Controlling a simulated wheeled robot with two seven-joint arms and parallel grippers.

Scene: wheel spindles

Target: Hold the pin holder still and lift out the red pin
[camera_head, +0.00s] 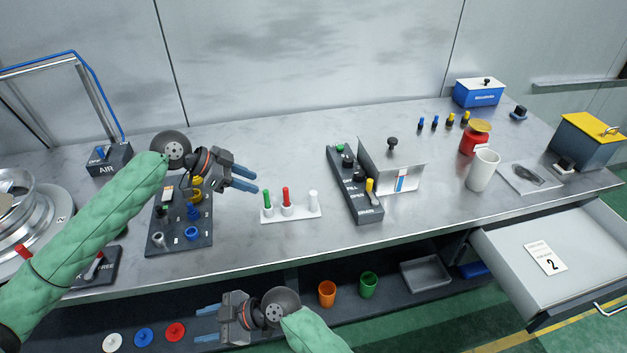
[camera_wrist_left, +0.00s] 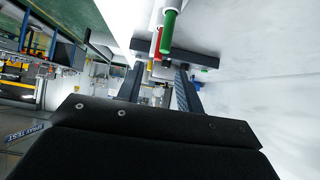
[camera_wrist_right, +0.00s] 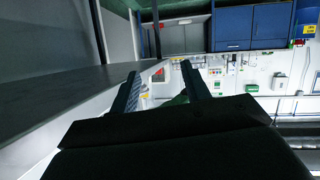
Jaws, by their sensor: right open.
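The white pin holder (camera_head: 303,214) stands on the workbench with a green pin (camera_head: 267,202), a red pin (camera_head: 286,195) in the middle and a white pin (camera_head: 313,200), all upright in it. My left gripper (camera_head: 248,180) is open and empty, just left of the holder and apart from it. My right gripper (camera_head: 206,323) is open and empty, in front of the bench's front edge, fingers pointing left.
A dark block with colored parts (camera_head: 180,235) lies beneath and left of my left gripper. A dark control panel (camera_head: 355,190) and a metal box (camera_head: 398,178) stand right of the holder. An open drawer (camera_head: 590,245) juts out at right. Cups (camera_head: 327,293) stand on the lower shelf.

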